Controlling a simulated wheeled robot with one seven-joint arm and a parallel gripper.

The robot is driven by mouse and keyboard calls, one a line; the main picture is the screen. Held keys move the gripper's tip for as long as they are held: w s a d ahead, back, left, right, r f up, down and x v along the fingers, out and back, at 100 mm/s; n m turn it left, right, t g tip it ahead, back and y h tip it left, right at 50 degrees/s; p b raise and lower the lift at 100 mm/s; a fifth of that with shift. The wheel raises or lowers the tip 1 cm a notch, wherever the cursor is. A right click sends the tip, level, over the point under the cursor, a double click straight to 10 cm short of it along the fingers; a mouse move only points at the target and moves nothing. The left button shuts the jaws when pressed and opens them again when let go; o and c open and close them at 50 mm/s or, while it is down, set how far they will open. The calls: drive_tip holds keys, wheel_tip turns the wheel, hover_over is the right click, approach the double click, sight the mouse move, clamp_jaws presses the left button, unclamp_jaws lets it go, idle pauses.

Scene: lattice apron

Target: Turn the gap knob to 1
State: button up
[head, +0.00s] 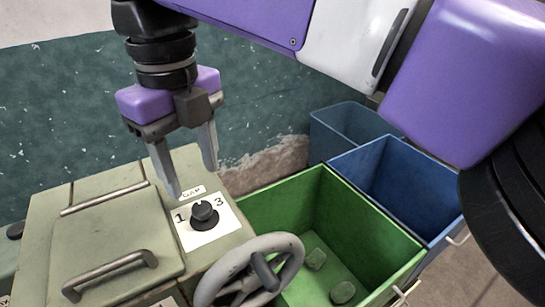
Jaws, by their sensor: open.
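The gap knob (204,216) is a small black knob on a white plate (226,220) on top of the pale green machine. A small label (193,192) reading "GAP" sits just behind it. The digit 1 shows to the knob's left and 3 to its right. A small mark shows on the knob's top, but I cannot tell clearly which digit it points to. My gripper (193,182) is open with its fingers pointing down, above and behind the knob in the picture. Nothing is between the fingers, and they appear apart from the knob.
A grey handwheel (250,272) stands in front of the knob. A hatch with metal handles (108,272) lies to the left. A green bin (383,250) holding a few grey lumps (342,292) is at the right, with blue bins (425,190) behind it. A teal wall rises behind.

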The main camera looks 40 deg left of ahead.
sight(201, 207)
wheel_tip(201, 207, down, 7)
drive_tip(key=shift+r+p, duration=0.1)
drive_tip(key=shift+p, duration=0.4)
drive_tip(key=shift+c, duration=0.4)
clamp_jaws()
